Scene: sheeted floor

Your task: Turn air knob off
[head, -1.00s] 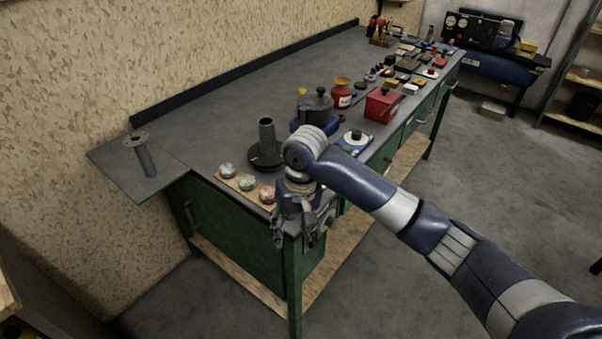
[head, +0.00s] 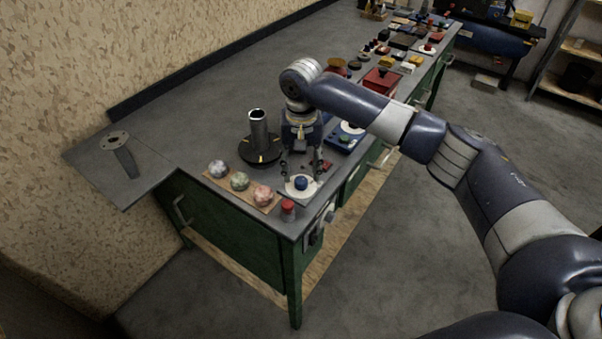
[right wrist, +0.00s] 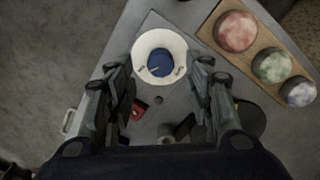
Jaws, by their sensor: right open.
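A blue knob (head: 300,183) on a round white dial (head: 301,192) sits near the front corner of the bench. In the right wrist view the knob (right wrist: 160,65) has a pointer line and small lettering on the dial (right wrist: 160,42), too small to read. My right gripper (head: 303,170) points down just above and behind the dial, open and empty. In the right wrist view its fingers (right wrist: 160,82) stand either side of the knob, apart from it. A second white dial on a blue base (head: 347,134) is farther back. My left gripper is not in view.
A wooden strip with several marbled balls (head: 240,182) lies left of the dial. A red-capped piece (head: 287,208) stands at the front edge. A red box (head: 380,82) and clutter fill the back.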

